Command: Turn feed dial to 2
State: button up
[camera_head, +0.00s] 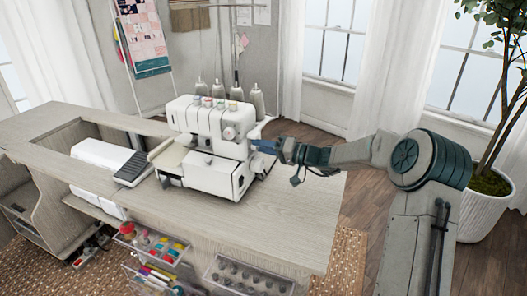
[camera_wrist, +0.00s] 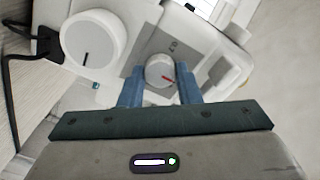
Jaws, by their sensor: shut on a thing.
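The white sewing machine (camera_head: 205,140) stands on the wooden cabinet top in the head view, and its side fills much of the wrist view. In the head view my gripper (camera_head: 264,146) reaches the machine's right side.
A larger white handwheel (camera_wrist: 93,39) with a black line sits left of the dial. A black cable (camera_wrist: 12,85) runs down at the far left. The cabinet top (camera_head: 290,215) is bare in front and right of the machine. A black foot pedal (camera_head: 136,168) lies to its left.

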jog(key=shift+m+p, duration=3.7)
jog(key=shift+m, duration=5.3)
jog(key=shift+f, duration=0.15)
jog(key=o, duration=1)
jog(key=v, duration=1.4)
jog(key=shift+a+b, duration=0.1)
jog(key=shift+b, duration=0.2)
